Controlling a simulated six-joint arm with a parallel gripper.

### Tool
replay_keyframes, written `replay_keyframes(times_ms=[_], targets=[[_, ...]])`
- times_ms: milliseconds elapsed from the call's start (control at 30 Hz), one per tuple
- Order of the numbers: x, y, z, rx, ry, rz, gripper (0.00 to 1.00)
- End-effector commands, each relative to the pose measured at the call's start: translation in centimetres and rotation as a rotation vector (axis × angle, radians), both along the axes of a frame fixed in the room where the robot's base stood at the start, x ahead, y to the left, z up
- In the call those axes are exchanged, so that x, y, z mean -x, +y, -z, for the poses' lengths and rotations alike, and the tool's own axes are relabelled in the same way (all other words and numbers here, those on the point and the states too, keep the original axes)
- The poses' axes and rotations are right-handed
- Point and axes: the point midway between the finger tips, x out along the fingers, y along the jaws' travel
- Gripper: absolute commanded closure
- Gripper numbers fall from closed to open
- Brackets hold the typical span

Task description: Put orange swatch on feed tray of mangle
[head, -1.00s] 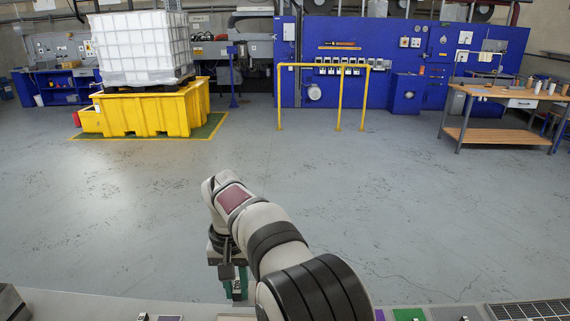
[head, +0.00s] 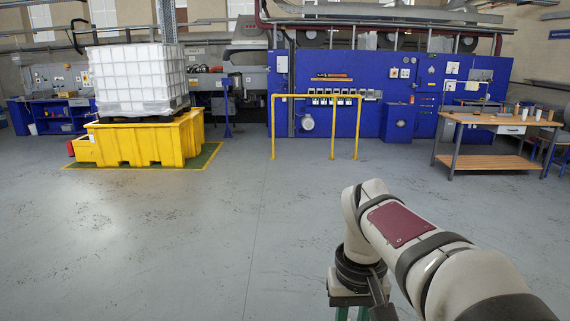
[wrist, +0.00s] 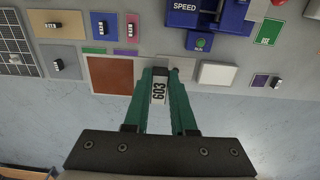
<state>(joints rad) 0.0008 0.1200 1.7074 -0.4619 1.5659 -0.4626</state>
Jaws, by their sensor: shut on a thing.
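My gripper (wrist: 160,98) has its two green fingers closed on a small pale piece labelled 603 (wrist: 159,92) in the wrist view. What lies under this piece is hidden by the fingers. A flat orange-brown square (wrist: 110,76) is just left of the fingers; I cannot tell whether it is a loose swatch. A blue machine (wrist: 205,15) marked SPEED stands at the top, beyond the fingers; its feed tray is not clearly seen. In the head view my gripper (head: 352,313) is cut off at the bottom edge.
Tagged beige (wrist: 45,36), blue (wrist: 97,32), pink (wrist: 131,20) and grey (wrist: 72,58) swatches lie on the left of the bench. A white block (wrist: 217,73), a purple swatch (wrist: 259,80) and a green piece (wrist: 270,32) lie right. A dark gridded panel (wrist: 12,52) is far left.

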Motion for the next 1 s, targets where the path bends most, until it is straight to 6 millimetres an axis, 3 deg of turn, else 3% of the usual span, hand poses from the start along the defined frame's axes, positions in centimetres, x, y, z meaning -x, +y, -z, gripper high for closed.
replay_keyframes(times_ms=[367,533,767,1000], targets=[[0.0,0.0,0.0,0.000,0.000,-0.001,1.00],[-1.1,2.0,1.1,0.001,0.004,-0.124,1.00],[-3.9,10.3,5.7,0.003,0.008,-0.599,1.00],[-3.5,22.5,12.5,0.002,0.006,-1.213,1.00]])
